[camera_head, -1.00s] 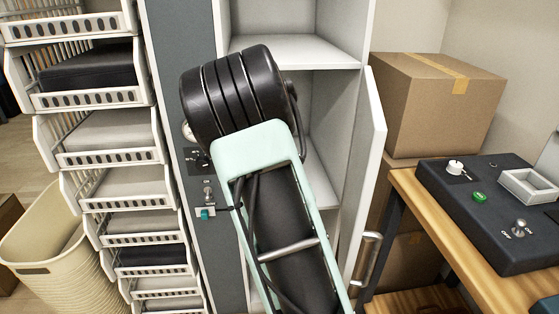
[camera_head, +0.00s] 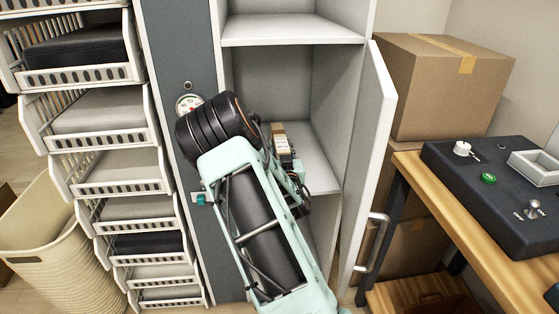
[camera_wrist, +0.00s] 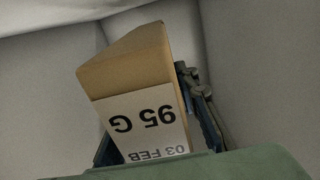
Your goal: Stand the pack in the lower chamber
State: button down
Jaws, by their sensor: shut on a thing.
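The pack (camera_head: 281,143) is a tan packet with a white label, partly hidden behind my arm in the head view. In the wrist view the pack (camera_wrist: 135,60) is large and leans a little, with its label reading "95 G" and "03 FEB" upside down. My gripper (camera_head: 290,166) is shut on the pack; its dark fingers (camera_wrist: 158,125) show on both sides of it in the wrist view. The pack is in front of or inside the open cabinet, near the lower shelf board (camera_head: 318,178); whether it touches the board cannot be told.
An upper shelf board (camera_head: 290,30) spans the cabinet above my gripper. The open door (camera_head: 372,150) stands close on the right. A table with a control box (camera_head: 490,190) and a cardboard box (camera_head: 435,90) stand right.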

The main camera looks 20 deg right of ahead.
jog(key=shift+w+d+f, duration=0.1)
jog(key=shift+w+f, duration=0.2)
jog(key=shift+f, duration=0.05)
jog(key=shift+w+f+b, duration=0.2)
jog(key=shift+f+b, duration=0.65)
jog(key=shift+f, duration=0.8)
jog(key=shift+f, duration=0.2)
jog(key=c, duration=1.5)
grip_release()
jog(key=shift+r, duration=0.1)
jog(key=shift+s+r, duration=0.1)
jog(key=shift+r, duration=0.05)
jog(key=p+v, duration=0.2)
jog(key=v, duration=1)
